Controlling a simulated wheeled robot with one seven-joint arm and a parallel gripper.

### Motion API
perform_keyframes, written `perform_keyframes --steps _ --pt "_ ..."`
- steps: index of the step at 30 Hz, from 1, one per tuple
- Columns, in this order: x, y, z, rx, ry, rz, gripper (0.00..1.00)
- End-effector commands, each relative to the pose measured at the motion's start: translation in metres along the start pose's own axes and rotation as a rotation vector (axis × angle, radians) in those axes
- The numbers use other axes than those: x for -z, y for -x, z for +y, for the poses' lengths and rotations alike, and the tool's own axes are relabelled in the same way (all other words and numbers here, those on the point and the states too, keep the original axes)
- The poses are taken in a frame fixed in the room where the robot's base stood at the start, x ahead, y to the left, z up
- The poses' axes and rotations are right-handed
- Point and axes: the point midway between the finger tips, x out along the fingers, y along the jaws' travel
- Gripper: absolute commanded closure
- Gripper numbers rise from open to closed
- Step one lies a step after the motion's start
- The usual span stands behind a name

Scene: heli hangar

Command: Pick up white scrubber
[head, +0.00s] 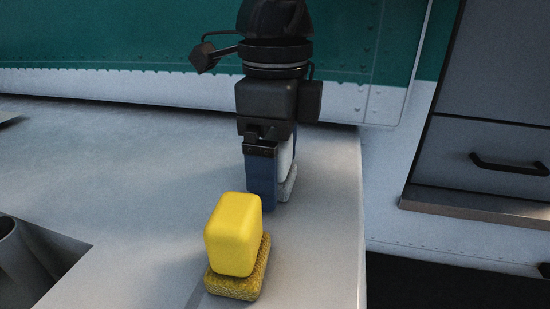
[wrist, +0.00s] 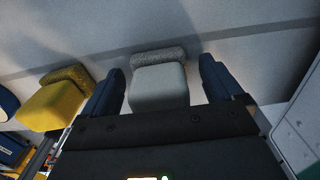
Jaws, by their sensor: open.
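The white scrubber (wrist: 158,88) has a smooth pale block and a rough grey pad. In the wrist view it lies between the two blue fingers of my gripper (wrist: 161,66), with a small gap on either side. In the head view my gripper (head: 270,190) points down over the grey surface, its fingers reaching around the white scrubber. There the scrubber (head: 288,182) is mostly hidden behind a blue finger, with only its right part and pad showing. My gripper is open.
A yellow scrubber (head: 234,235) stands close in front of my gripper; it also shows at left in the wrist view (wrist: 50,106). The grey tabletop (head: 120,165) is clear to the left, and its edge runs close by on the right. A drawer cabinet (head: 480,150) stands beyond.

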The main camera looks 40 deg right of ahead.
Motion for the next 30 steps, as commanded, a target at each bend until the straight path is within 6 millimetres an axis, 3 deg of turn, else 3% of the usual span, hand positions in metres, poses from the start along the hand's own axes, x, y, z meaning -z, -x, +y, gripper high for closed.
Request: perform_keyframes --steps 7,25,30 --pt "-0.0002 -0.0016 0.0000 0.001 0.001 -0.001 0.07" --pt "-0.0002 -0.0012 0.0000 0.001 0.000 -0.001 0.65" --pt "-0.0002 -0.0011 0.0000 0.001 0.000 -0.001 0.67"
